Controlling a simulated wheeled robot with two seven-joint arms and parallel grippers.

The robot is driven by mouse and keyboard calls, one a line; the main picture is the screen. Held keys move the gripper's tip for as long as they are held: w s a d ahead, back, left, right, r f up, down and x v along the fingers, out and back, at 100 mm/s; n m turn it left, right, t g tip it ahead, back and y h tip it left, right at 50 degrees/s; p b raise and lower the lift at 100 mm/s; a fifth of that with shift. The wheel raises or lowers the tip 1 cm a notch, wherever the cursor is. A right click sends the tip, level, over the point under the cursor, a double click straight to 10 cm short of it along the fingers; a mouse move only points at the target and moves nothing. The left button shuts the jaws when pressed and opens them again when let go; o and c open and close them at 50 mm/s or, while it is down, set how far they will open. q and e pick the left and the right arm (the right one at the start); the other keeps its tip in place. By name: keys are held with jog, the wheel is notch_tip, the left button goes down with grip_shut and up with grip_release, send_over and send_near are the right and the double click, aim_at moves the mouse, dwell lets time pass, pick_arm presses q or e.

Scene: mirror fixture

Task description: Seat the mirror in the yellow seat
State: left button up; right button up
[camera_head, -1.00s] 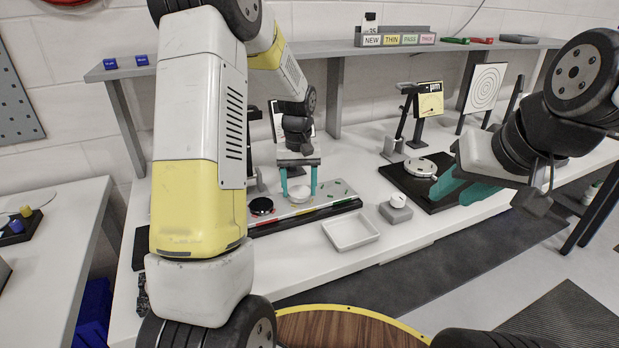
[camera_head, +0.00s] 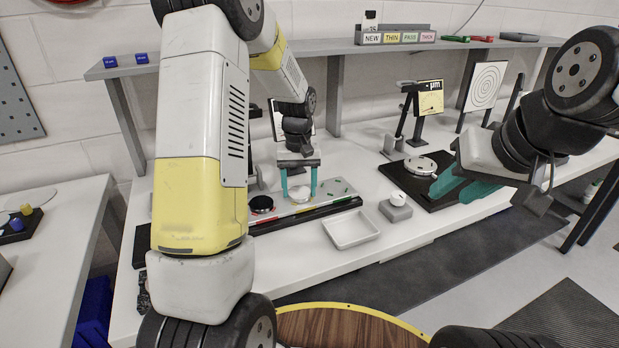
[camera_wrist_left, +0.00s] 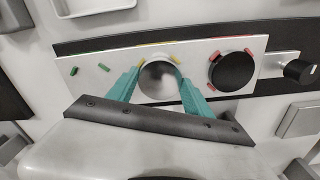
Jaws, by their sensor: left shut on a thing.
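My left gripper (camera_head: 299,190) is shut on the mirror (camera_head: 301,194), a round silvery disc. It holds the disc over the middle of the light plate (camera_head: 338,188). In the left wrist view the mirror (camera_wrist_left: 158,80) is between the teal fingers, with the yellow marks of the yellow seat (camera_wrist_left: 142,61) showing at its far edge. It is at or just above this seat; I cannot tell if it touches, and the fingers hide part of the seat.
A black disc (camera_wrist_left: 232,71) sits among red marks beside the mirror; green marks (camera_wrist_left: 103,67) lie on the other side. A white tray (camera_head: 350,229), a grey block with a white knob (camera_head: 396,207) and a round device (camera_head: 420,166) on a dark mat stand to the right.

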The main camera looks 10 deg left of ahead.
pick_arm(q)
jog(key=shift+f, duration=0.1)
jog(key=o, duration=1.7)
jog(key=shift+s, duration=0.1)
jog(key=shift+a, duration=0.1)
jog(key=shift+r, duration=1.5)
jog(key=o, duration=0.4)
jog(key=shift+c, duration=0.2)
jog(key=shift+r, duration=0.1)
